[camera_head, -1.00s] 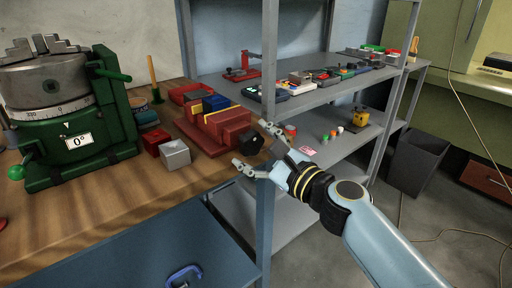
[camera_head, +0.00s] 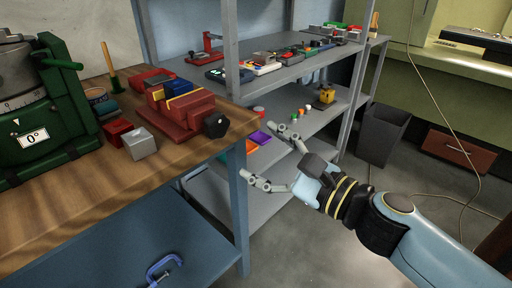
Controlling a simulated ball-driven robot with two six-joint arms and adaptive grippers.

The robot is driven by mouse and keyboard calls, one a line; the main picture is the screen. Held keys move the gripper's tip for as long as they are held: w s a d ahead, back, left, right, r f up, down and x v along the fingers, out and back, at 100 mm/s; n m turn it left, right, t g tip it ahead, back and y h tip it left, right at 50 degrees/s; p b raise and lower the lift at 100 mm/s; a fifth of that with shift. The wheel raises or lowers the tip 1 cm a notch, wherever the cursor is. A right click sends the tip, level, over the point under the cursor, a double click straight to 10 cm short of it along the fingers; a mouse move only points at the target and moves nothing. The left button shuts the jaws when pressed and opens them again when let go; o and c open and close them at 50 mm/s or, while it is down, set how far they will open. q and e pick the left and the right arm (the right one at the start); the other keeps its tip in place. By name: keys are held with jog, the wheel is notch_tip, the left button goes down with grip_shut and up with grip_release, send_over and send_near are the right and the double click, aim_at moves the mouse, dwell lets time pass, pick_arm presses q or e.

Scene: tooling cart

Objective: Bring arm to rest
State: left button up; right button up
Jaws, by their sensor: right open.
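My right gripper (camera_head: 262,156) comes in from the lower right, pale blue with black and yellow bands at the wrist. Its two grey fingers are spread wide, with nothing between them. It hangs in the air off the right edge of the wooden bench (camera_head: 85,195), in front of the grey shelf unit (camera_head: 290,72). It appears clear of both. My left gripper is not in view.
On the bench are a red vise (camera_head: 185,112), a silver block (camera_head: 140,143), a red box (camera_head: 117,131) and a green rotary table (camera_head: 45,115). A blue clamp (camera_head: 163,268) lies below. A dark bin (camera_head: 383,134) stands on the floor. Open floor lies beneath my arm.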

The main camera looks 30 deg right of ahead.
dwell(0.4)
jog(key=s+d+f+n+g+h, duration=0.1)
jog(key=s+f+n+g, duration=0.25)
jog(key=f, duration=0.75)
jog(key=s+d+f+n+g+h, duration=0.2)
jog(key=s+f, duration=0.3)
jog(key=f, duration=0.6)
jog(key=s+d+f+n+g+h, duration=0.1)
jog(key=s+f+n+g, duration=0.3)
jog(key=f, duration=0.7)
jog(key=s+d+f+n+g+h, duration=0.1)
jog(key=s+d+f+n+g, duration=0.1)
jog(key=s+f+n, duration=0.3)
jog(key=s+d+f+n+g+h, duration=0.1)
jog(key=s+f+n, duration=0.4)
jog(key=s, duration=0.9)
jog(key=s+d+f+n+g+h, duration=0.1)
jog(key=s+d+f+n+g, duration=0.2)
jog(key=s, duration=0.6)
notch_tip(320, 180, down, 2)
jog(key=n, duration=0.2)
jog(key=shift+s+n+g, duration=0.3)
jog(key=shift+n+g, duration=0.05)
jog(key=shift+c, duration=0.2)
